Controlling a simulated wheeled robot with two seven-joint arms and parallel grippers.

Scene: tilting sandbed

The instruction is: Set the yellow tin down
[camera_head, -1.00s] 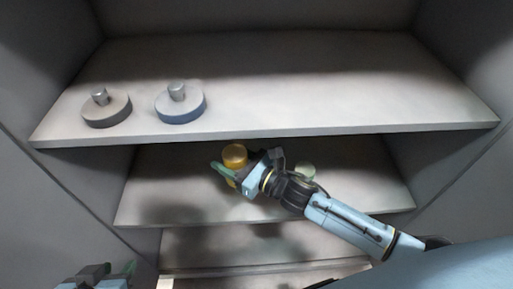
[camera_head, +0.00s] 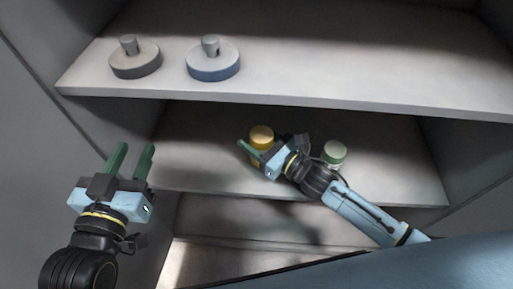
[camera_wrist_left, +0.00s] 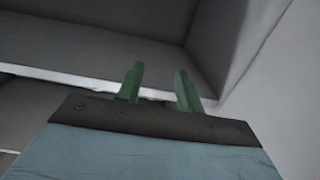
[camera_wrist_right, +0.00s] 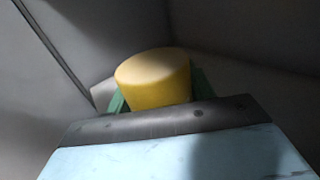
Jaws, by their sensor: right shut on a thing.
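The yellow tin (camera_head: 262,136) is at the middle shelf, below the top shelf's front edge. My right gripper (camera_head: 252,152) is shut on it. In the right wrist view the yellow tin (camera_wrist_right: 154,78) stands between the green fingers, its pale top facing up. I cannot tell whether its base touches the shelf. My left gripper (camera_head: 131,161) is open and empty, in front of the shelves at the left. The left wrist view shows its two green fingers (camera_wrist_left: 158,88) apart with nothing between them.
A green-topped tin (camera_head: 334,152) stands on the middle shelf (camera_head: 195,150), right of my right gripper and close to my wrist. Two round knobbed weights, one dark (camera_head: 135,62) and one blue (camera_head: 213,64), sit on the top shelf (camera_head: 330,70). The middle shelf's left part is clear.

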